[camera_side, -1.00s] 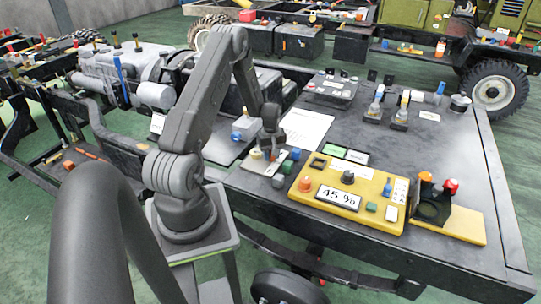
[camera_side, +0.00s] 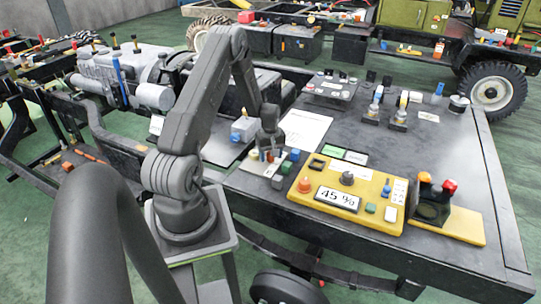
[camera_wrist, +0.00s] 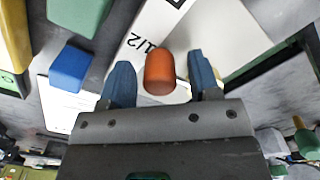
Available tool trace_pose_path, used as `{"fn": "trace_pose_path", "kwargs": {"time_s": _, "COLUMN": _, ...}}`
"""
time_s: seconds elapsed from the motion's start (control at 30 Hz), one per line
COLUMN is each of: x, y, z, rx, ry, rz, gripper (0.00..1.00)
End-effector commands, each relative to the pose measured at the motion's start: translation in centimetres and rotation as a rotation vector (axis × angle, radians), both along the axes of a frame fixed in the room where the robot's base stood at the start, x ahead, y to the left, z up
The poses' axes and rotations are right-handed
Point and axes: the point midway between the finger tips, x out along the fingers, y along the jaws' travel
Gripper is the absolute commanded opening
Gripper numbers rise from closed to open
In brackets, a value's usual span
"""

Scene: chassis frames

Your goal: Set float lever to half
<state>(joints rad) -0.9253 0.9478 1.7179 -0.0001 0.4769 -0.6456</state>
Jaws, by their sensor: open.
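An orange rounded cap (camera_wrist: 159,72), which looks like the lever's tip, stands between the two blue-grey fingers of my gripper (camera_wrist: 162,82) in the wrist view. Gaps show on both sides of it, so the fingers are open around it and not clamped. A white plate (camera_wrist: 152,28) marked "1/2" lies beyond the cap. A label naming the float lever is not readable. In the side view, my gripper (camera_side: 268,154) is low over a small control plate (camera_side: 262,168), and the lever is mostly hidden by it.
A blue block (camera_wrist: 70,68) and a green block (camera_wrist: 80,14) stand left of the fingers in the wrist view. In the side view, a yellow panel (camera_side: 386,215) with a "45 %" display (camera_side: 338,198) and knobs is to the right. A white sheet (camera_side: 306,128) lies behind.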

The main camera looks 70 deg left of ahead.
Motion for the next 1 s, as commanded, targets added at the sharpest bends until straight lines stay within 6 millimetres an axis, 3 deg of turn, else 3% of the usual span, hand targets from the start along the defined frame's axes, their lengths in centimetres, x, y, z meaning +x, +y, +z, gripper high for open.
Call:
{"fn": "trace_pose_path", "kwargs": {"time_s": 0.6, "x": 0.0, "y": 0.1, "z": 11.7, "rx": 0.004, "ry": -0.003, "rz": 0.0, "gripper": 0.56}}
{"fn": "trace_pose_path", "kwargs": {"time_s": 0.8, "x": 0.0, "y": 0.0, "z": 13.3, "rx": 0.001, "ry": -0.001, "rz": 0.0, "gripper": 0.56}}
{"fn": "trace_pose_path", "kwargs": {"time_s": 1.0, "x": 0.0, "y": 0.0, "z": 13.6, "rx": 0.001, "ry": -0.001, "rz": 0.0, "gripper": 0.56}}
